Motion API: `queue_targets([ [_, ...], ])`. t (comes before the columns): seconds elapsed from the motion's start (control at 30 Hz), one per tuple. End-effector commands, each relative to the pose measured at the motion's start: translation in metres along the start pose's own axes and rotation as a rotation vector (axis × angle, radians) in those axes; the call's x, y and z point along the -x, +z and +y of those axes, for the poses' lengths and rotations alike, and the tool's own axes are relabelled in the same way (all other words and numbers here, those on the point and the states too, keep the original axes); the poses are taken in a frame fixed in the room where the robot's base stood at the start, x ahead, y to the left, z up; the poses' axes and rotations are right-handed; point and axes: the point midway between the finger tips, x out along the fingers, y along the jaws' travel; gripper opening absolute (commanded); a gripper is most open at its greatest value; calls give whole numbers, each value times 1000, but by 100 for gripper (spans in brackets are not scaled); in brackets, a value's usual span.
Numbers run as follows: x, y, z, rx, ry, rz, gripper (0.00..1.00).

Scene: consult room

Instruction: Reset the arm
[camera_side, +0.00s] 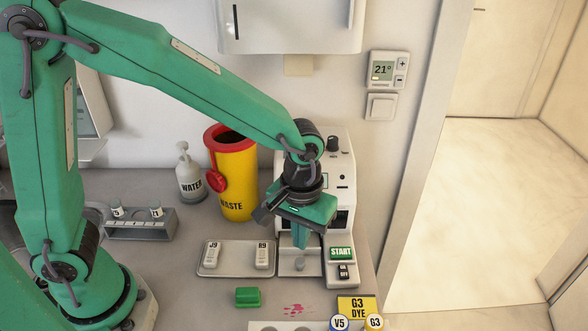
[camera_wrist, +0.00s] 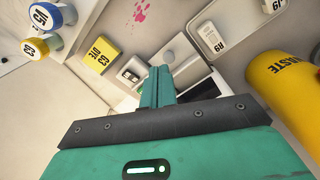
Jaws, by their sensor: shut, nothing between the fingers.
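My gripper (camera_side: 302,238) is green with a dark wrist and points down in front of the white machine (camera_side: 338,155). Its fingers are shut together with nothing between them. They hang over the machine's front platform, to the left of the green START button (camera_side: 341,253). In the wrist view the shut fingertips (camera_wrist: 158,76) show at the centre, over the machine's pale platform (camera_wrist: 182,58). I cannot tell whether the tips touch it. My gripper's body hides part of the machine's front.
A tray (camera_side: 237,272) holds blocks J9 and R9. A green block (camera_side: 247,297) lies in front of it. The yellow WASTE bin (camera_side: 238,185), WATER bottle (camera_side: 190,178) and a vial rack (camera_side: 140,226) stand behind. The G3 DYE box (camera_side: 357,307) and vials V5 (camera_side: 339,323) and G3 (camera_side: 374,322) are at front right.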

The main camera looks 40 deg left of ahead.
Motion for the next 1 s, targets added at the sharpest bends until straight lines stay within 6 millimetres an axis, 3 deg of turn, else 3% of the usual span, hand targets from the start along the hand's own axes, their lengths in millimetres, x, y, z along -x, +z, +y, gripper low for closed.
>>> queue_targets([
  [0.47, -10, 1, 1, 1, -3, -3, 0],
  [1.0, -56, 0, 1, 1, -3, -3, 0],
])
